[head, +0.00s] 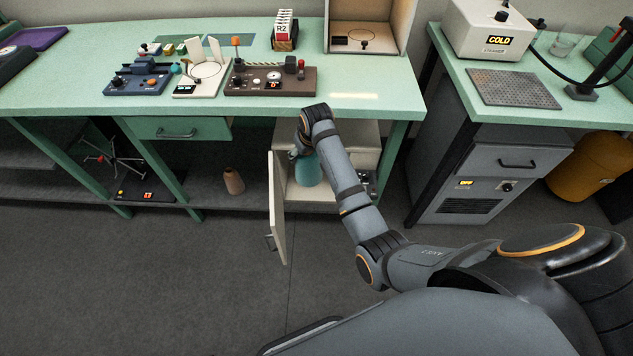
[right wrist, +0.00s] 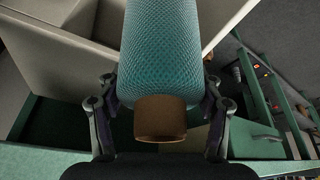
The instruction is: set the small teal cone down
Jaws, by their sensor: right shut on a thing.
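The teal cone (head: 307,172) shows at the open front of a pale cabinet (head: 325,205) under the green bench. My right gripper (head: 299,148) is shut on the cone near its top, with my arm partly in front of it. In the right wrist view the teal cone (right wrist: 160,50) has a textured surface and a brown core end, and lies between the two fingers (right wrist: 160,108). I cannot tell whether the cone's base touches the cabinet floor. My left gripper is not in view.
The cabinet door (head: 278,208) stands open to the left of the cone. A brownish cone (head: 233,181) stands on the lower shelf further left. Above, the green bench top (head: 70,95) holds several small devices. The floor (head: 150,270) in front is clear.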

